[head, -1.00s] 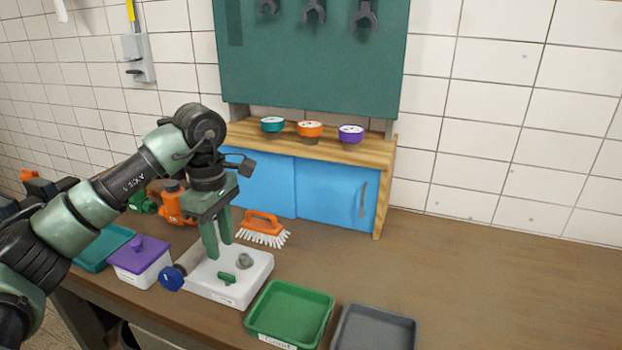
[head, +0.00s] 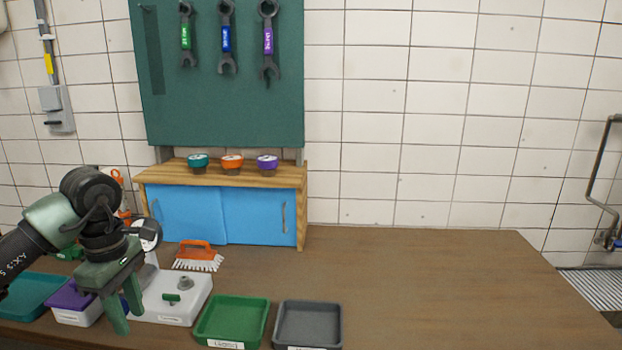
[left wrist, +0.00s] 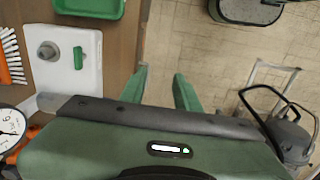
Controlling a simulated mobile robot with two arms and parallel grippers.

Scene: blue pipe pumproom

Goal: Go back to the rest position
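My left gripper (head: 126,306) hangs fingers-down at the left of the head view, in front of the white block and the purple-lidded box. In the left wrist view its two green fingers (left wrist: 160,92) are spread apart with nothing between them, over the bench's front edge and the floor. My right gripper is not in view.
The bench (head: 420,290) is clear at right. A white block (head: 190,305), green tray (head: 232,318), grey tray (head: 308,322), orange brush (head: 197,255) and purple-lidded box (head: 75,302) stand near my left arm. A blue-doored cabinet (head: 258,216) stands behind.

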